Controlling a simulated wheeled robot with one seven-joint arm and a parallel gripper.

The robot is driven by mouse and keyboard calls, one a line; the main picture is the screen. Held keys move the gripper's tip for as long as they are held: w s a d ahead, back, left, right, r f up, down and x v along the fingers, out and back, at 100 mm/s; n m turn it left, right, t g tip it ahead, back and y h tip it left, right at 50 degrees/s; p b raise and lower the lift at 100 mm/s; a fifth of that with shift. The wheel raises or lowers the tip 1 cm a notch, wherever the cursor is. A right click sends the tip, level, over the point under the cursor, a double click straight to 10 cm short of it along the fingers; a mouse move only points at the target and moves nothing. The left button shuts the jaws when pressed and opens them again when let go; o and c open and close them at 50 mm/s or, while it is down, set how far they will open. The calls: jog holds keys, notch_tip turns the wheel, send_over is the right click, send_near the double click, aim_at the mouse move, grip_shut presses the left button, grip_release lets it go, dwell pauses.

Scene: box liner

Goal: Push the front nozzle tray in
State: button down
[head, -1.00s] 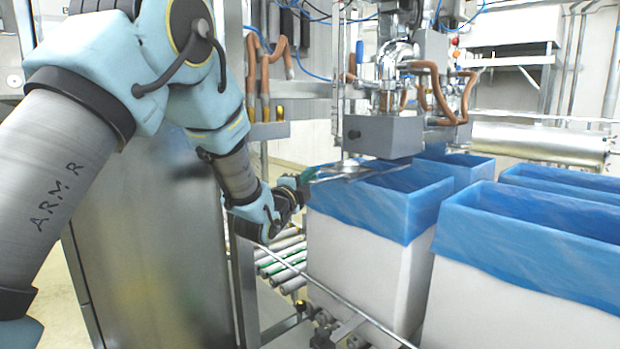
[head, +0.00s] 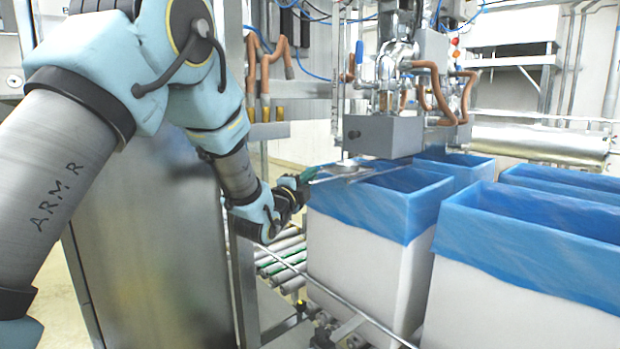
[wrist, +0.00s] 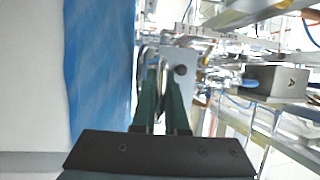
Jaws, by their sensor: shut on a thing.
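The front nozzle tray (head: 350,170) is a thin, shiny metal piece above the left rim of the front lined box, just below the grey nozzle block (head: 384,136). My gripper (head: 308,175) is at the tray's left end, with its dark green fingers closed on it. The exact grip contact is partly hidden by the fingers.
The front white box (head: 365,265) with blue liner (head: 410,205) stands directly below the tray. Another lined box (head: 530,290) stands at right. Rollers (head: 283,262) and a rail lie below my gripper. Hoses (head: 435,88) hang around the nozzle.

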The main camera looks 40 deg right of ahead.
aim_at(333, 172)
jog(key=shift+d, duration=0.1)
jog(key=d+b, duration=0.2)
jog(key=d, duration=0.1)
jog(key=d+b, duration=0.3)
jog(key=d, duration=0.1)
jog(key=shift+s+f, duration=0.2)
jog(key=shift+d+r, duration=0.2)
jog(key=shift+d, duration=0.45)
jog(key=c, duration=0.9)
grip_release()
jog(key=shift+c, duration=0.2)
jog(key=shift+b, duration=0.3)
